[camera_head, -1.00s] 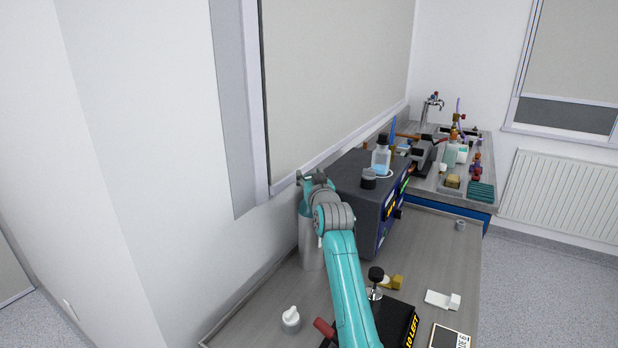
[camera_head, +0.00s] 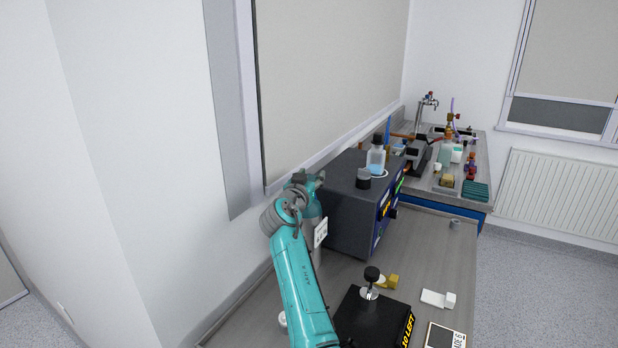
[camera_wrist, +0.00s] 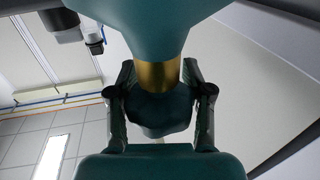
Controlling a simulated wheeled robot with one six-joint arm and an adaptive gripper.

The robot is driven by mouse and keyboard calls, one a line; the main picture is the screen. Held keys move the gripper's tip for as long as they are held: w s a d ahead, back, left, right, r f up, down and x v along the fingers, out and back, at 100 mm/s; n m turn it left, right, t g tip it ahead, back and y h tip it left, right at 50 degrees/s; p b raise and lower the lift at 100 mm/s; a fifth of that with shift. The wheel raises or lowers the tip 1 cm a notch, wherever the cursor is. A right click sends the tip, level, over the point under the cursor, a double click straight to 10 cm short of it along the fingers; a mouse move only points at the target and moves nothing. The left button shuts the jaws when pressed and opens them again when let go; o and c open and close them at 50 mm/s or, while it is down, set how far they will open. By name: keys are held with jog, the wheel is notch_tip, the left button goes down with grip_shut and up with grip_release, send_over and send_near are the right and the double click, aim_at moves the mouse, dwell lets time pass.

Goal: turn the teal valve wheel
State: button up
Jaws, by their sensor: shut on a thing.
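The teal valve wheel (camera_wrist: 160,112) shows in the wrist view as a dark, lobed knob, joined by a brass stem (camera_wrist: 158,76) to the teal shoulder (camera_wrist: 150,25) of a gas cylinder. My gripper (camera_wrist: 160,88) has a finger on each side of the wheel and is shut on it. In the head view, the cylinder (camera_head: 317,256) stands beside the dark instrument box, with a white tag (camera_head: 321,232) at its upper part. My wrist covers the wheel there, and I cannot tell the fingers apart.
The dark box (camera_head: 348,219) is close on the cylinder's right and carries a clear bottle (camera_head: 376,160) with blue liquid. The wall (camera_head: 235,270) is close on the left. A black stand (camera_head: 371,319) is in front. The bench (camera_head: 432,250) has free room at right.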

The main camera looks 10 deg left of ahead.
jog(key=shift+s+d+f+m+g+h, duration=0.15)
jog(key=shift+m+g+h, duration=0.2)
jog(key=shift+m+h, duration=0.55)
jog(key=shift+d+f+m+g+h, duration=0.15)
jog(key=shift+m+g+h, duration=0.25)
jog(key=shift+h, duration=0.75)
jog(key=shift+s+d+m+g+h, duration=0.15)
jog(key=shift+m+g+h, duration=0.1)
jog(key=shift+m+h, duration=0.7)
jog(key=shift+c, duration=0.3)
jog(key=shift+g+h, duration=0.4)
jog(key=shift+h, duration=0.2)
jog(key=shift+a+f+m, duration=0.1)
jog(key=shift+f+m, duration=0.15)
jog(key=o, duration=0.9)
jog(key=shift+s+r, duration=0.1)
jog(key=shift+s, duration=0.05)
jog(key=shift+o, duration=0.2)
jog(key=shift+r, duration=0.2)
jog(key=v, duration=1.1)
jog(key=shift+s+a, duration=0.25)
jog(key=shift+s, duration=0.1)
